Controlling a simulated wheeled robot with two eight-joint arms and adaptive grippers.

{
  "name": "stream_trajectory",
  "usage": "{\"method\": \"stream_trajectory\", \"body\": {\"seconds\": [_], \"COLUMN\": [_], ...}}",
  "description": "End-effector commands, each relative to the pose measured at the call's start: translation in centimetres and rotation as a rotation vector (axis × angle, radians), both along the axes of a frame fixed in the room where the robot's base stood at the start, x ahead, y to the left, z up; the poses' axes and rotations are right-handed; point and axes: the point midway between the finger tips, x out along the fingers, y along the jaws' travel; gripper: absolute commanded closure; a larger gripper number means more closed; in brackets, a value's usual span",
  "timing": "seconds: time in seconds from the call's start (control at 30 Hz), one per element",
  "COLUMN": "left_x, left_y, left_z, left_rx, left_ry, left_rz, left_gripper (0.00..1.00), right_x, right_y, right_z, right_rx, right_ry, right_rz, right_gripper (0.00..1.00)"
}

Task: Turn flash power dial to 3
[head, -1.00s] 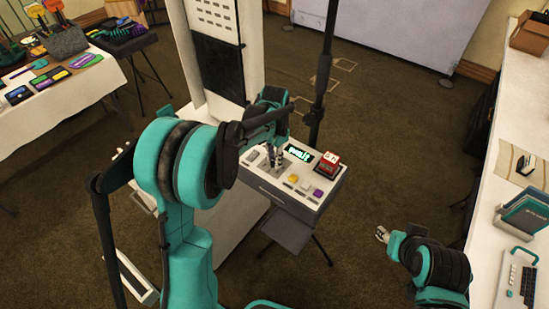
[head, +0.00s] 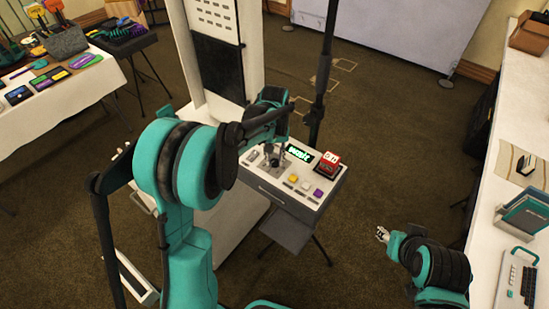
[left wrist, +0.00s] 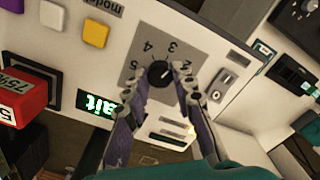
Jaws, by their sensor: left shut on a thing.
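A light mark on the knob points toward the 2 and 3 side; the exact setting is hard to read. My left gripper (left wrist: 161,83) has a finger on each side of the knob and is shut on it. In the head view my left gripper (head: 272,157) is over the control box (head: 285,200). My right gripper (head: 382,235) hangs apart over the floor; its fingers are too small to judge.
The box carries a lit green display (head: 300,153), a red block (head: 328,162) and yellow (head: 293,179), white and purple (head: 318,192) buttons. A black pole (head: 322,80) stands behind it.

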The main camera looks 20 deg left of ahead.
Motion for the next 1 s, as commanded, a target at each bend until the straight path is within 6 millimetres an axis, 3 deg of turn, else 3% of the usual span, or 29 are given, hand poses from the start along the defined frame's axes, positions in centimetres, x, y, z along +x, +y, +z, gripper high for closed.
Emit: {"method": "stream_trajectory", "body": {"seconds": [0.43,1.0], "left_x": [0.0,0.01], "left_y": [-0.01,-0.01], "left_z": [0.01,0.01], "left_rx": [0.0,0.0], "left_ry": [0.0,0.0], "left_rz": [0.268,0.325], "left_gripper": [1.0,1.0], "right_x": [0.0,0.0], "right_y": [0.0,0.0], "right_z": [-0.04,-0.04], "right_rx": [0.0,0.0], "right_ry": [0.0,0.0], "right_rz": [0.0,0.0], "right_gripper": [0.6,0.6]}}
